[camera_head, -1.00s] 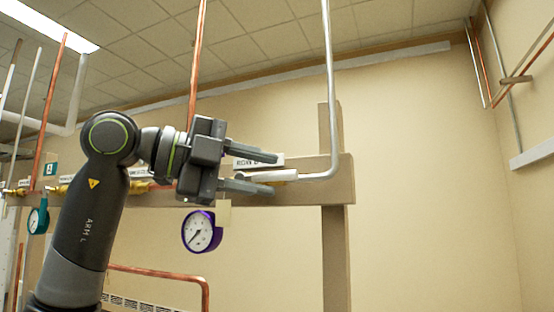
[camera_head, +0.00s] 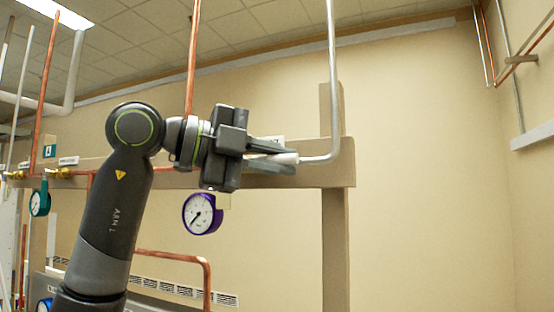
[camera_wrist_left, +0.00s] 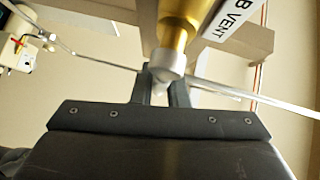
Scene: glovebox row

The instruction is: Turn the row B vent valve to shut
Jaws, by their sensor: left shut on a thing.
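The row B vent valve shows in the left wrist view as a brass body (camera_wrist_left: 178,35) with a grey-white handle (camera_wrist_left: 160,72) below it. A white label (camera_wrist_left: 238,18) reading "B VENT" sits beside the body. My left gripper (camera_head: 283,161) is shut on the valve handle, whose pale end (camera_head: 287,158) shows at the fingertips in the head view. In the wrist view the fingers of this gripper (camera_wrist_left: 160,90) stand on either side of the handle. The gripper hides most of the valve in the head view. My right gripper is not in view.
A tan rail (camera_head: 335,175) on a post (camera_head: 335,250) carries the valve. A grey pipe (camera_head: 333,80) rises at its right end, and a copper pipe (camera_head: 192,60) rises behind my gripper. A purple gauge (camera_head: 202,214) hangs below. The right side is open.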

